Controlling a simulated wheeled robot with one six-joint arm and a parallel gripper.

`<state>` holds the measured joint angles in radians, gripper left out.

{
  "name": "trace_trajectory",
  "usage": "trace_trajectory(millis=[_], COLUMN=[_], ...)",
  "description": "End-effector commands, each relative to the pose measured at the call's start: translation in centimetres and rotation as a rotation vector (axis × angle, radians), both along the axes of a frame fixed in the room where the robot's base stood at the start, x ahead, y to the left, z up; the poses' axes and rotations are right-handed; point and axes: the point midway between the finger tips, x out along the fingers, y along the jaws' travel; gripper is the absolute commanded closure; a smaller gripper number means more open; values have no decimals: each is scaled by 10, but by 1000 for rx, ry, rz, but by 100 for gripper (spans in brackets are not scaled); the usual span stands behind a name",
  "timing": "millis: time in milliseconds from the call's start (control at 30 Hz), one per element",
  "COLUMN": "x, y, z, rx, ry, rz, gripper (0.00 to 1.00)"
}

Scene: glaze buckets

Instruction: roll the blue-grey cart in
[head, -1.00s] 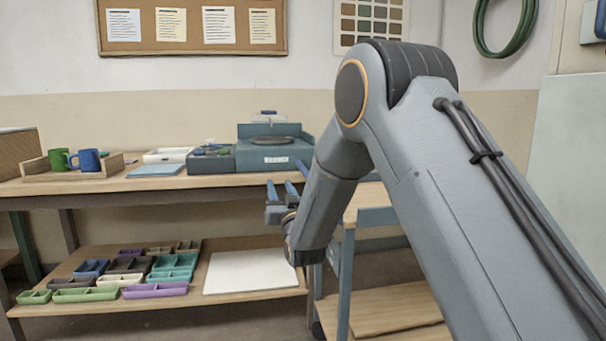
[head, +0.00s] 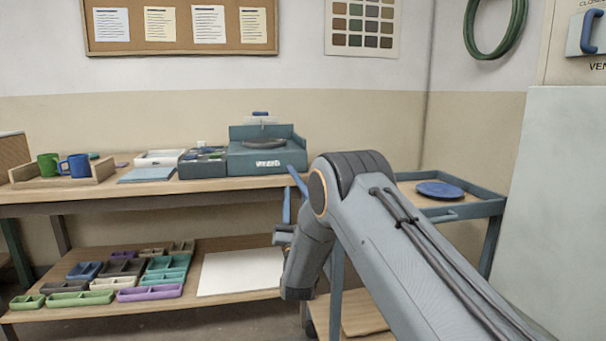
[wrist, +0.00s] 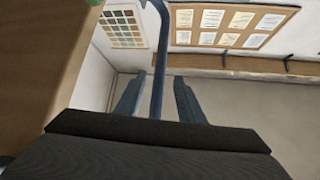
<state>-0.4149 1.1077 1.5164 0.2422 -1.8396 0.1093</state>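The blue-grey cart (head: 480,209) stands right of the workbench in the head view, partly hidden behind my arm. It has a wooden top with a raised rim and a lower wooden shelf. A blue plate (head: 440,190) lies on its top. My gripper (head: 295,198) is at the cart's left end in the head view, its fingers pointing up. In the wrist view the fingers (wrist: 158,100) are apart. A blue-grey bar (wrist: 161,50), seemingly the cart's handle, runs between them with gaps on both sides. Whether it touches deeper in is hidden.
The workbench (head: 150,190) on the left holds mugs in a tray (head: 100,174), a teal machine (head: 267,155) and boxes. Its lower shelf (head: 225,302) carries several small glaze trays and a white board (head: 240,272). A pale cabinet (head: 560,200) stands close on the right.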

Motion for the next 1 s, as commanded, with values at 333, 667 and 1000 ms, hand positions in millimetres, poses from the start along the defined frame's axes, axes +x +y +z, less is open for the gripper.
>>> trace_trajectory(millis=[333, 667, 1000], x=[36, 53, 53], y=[2, 3, 3], z=[35, 51, 51], rx=[1, 0, 0], ry=[-3, -1, 0], rz=[-1, -1, -1], gripper=[65, 65, 87])
